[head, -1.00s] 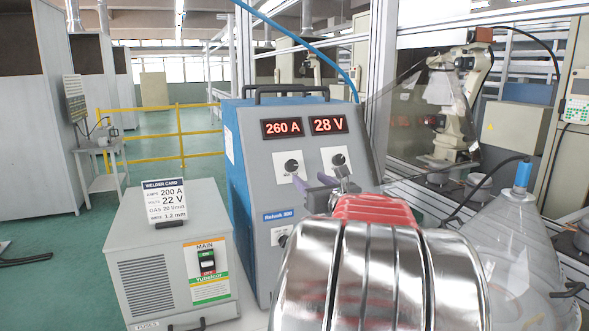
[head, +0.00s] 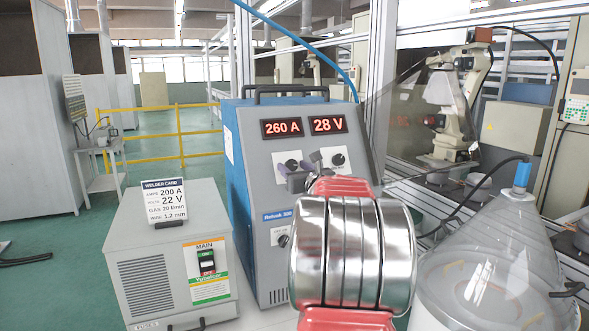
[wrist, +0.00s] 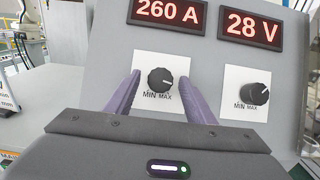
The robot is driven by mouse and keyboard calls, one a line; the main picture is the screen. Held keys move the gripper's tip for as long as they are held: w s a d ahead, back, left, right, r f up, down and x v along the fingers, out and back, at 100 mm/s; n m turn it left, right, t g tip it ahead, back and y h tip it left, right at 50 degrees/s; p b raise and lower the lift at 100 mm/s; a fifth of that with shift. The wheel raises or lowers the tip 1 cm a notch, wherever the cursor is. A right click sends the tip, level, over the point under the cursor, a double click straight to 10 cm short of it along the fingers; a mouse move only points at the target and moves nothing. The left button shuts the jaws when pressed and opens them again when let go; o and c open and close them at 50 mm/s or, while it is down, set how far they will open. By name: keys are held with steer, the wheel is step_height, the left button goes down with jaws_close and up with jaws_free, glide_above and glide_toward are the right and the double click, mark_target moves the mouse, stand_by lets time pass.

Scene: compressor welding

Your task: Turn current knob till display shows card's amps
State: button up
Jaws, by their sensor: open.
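The current knob (wrist: 160,79) is black on a white plate under the 260 A display (wrist: 168,11) in the wrist view. It also shows in the head view (head: 292,165), close to my gripper. My gripper (wrist: 162,92) is open, its purple fingers on either side of the knob as seen from the wrist; I cannot tell whether they touch it. The amps display reads 260 A in the head view (head: 282,128).
The volts knob (head: 338,159) sits right of the current knob, under the 28 V display (head: 328,124). The grey box (head: 170,255) with a main switch (head: 207,262) stands at the left. A clear cone (head: 495,255) stands at the right.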

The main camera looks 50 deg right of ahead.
steer(key=shift+c, duration=0.3)
steer(key=c, duration=1)
steer(key=shift+d+n, duration=0.15)
steer(key=shift+n, duration=0.45)
steer(key=n+y, duration=0.1)
steer(key=n, duration=0.2)
steer(key=n+t+y, duration=0.1)
steer(key=n+y, duration=0.1)
steer(key=shift+d+n, duration=0.15)
steer(key=shift+n, duration=0.25)
steer(key=n+y, duration=0.2)
steer(key=n, duration=0.1)
steer(key=n+y, duration=0.2)
steer(key=n, duration=0.1)
steer(key=shift+d+r+n+g, duration=0.2)
steer(key=shift+n+g, duration=0.1)
steer(key=shift+n, duration=0.1)
steer(key=n+g+y, duration=0.1)
steer(key=n, duration=0.2)
steer(key=n+g+y, duration=0.1)
steer(key=n, duration=0.1)
steer(key=shift+r+n, duration=0.1)
steer(key=shift+n, duration=0.3)
steer(key=shift+w+n+g+y, duration=0.15)
steer(key=shift+n+g, duration=0.3)
steer(key=shift+n, duration=0.5)
steer(key=shift+s+n+g+y, duration=0.1)
steer(key=shift+n+g+y, duration=0.25)
steer(key=shift+n, duration=0.6)
